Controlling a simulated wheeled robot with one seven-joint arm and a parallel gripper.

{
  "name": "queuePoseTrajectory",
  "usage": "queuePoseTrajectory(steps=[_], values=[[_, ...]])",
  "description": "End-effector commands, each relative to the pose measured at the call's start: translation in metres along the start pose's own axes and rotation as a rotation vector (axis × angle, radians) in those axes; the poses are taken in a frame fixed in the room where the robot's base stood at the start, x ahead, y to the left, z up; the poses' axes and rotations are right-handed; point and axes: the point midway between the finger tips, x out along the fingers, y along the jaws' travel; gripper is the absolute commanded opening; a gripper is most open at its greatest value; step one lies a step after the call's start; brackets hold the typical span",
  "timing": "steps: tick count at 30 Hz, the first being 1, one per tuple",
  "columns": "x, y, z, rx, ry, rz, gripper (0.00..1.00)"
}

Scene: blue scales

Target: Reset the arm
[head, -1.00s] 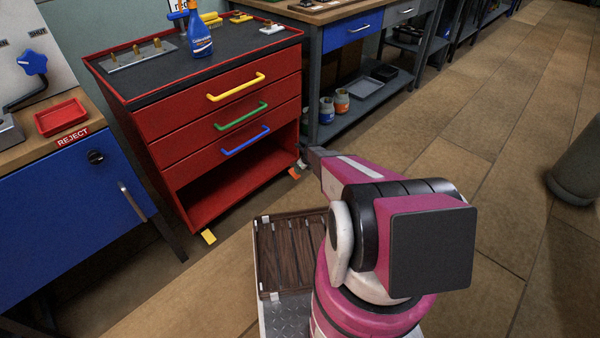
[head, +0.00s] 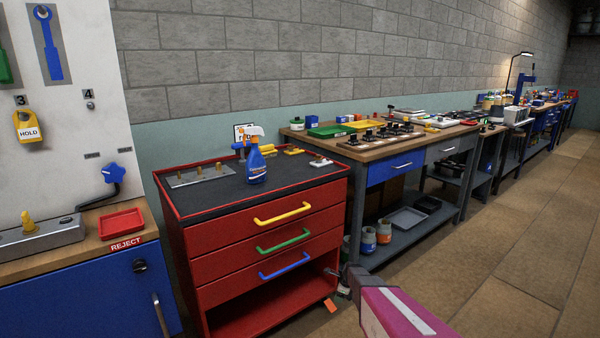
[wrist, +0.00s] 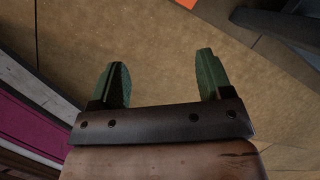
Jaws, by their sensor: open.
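My gripper (wrist: 161,82) shows in the wrist view with its two green-padded fingers apart and nothing between them. Bare tan floor tiles lie beyond the fingertips. In the head view my pink arm (head: 405,316) reaches up from the bottom edge, in front of the right side of the red tool cabinet (head: 190,248). The fingers cannot be made out in the head view.
A blue spray bottle (head: 255,163) stands on the cabinet's dark top. To the left is a bench with a red REJECT tray (head: 121,223). A long workbench (head: 345,210) runs along the wall to the right. The floor (head: 510,275) at right is clear.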

Motion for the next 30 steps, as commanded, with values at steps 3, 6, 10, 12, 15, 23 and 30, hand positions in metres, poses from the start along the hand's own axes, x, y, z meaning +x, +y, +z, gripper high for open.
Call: queuePoseTrajectory(steps=[3, 6, 10, 12, 15, 23, 30], values=[[-0.066, 0.036, 0.010, -0.291, 0.025, 0.033, 0.72], [-0.112, 0.060, 0.015, -0.539, 0.043, 0.068, 0.72], [-0.170, 0.094, 0.019, -0.857, 0.061, 0.121, 0.72], [-0.200, 0.114, 0.019, -1.027, 0.067, 0.154, 0.72], [-0.241, 0.143, 0.019, -1.265, 0.070, 0.204, 0.72], [-0.318, 0.200, 0.013, -1.738, 0.055, 0.325, 0.72], [-0.335, 0.212, 0.011, -1.871, 0.043, 0.365, 0.72]])
